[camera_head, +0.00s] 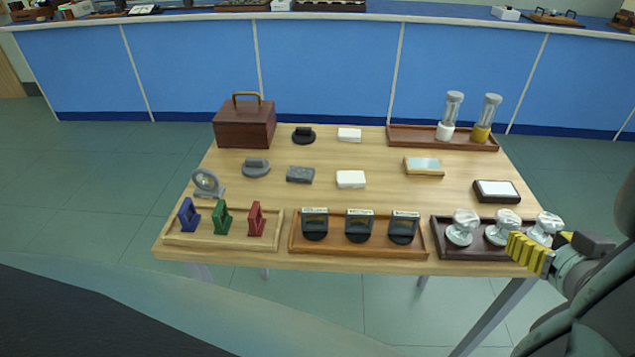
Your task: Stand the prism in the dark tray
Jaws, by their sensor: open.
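The dark tray (443,247) is at the front right corner of the table. It holds three pale, knob-like pieces: a left one (462,228), a middle one (502,229) and a right one (546,228). I cannot tell for sure which object is the prism; no plain clear wedge shows. My gripper (517,246), with yellow ribbed fingers, is open at the right. In the picture it overlaps the tray's front right part and partly hides it. It appears empty, and I cannot tell whether it touches anything.
A light tray (225,241) holds blue, green and red frames. A brown tray (360,251) holds three black labelled pieces. Behind are a wooden box (245,125), small blocks, two framed plates and a tray (405,140) with two cylinders. Bare tabletop (400,200) lies between.

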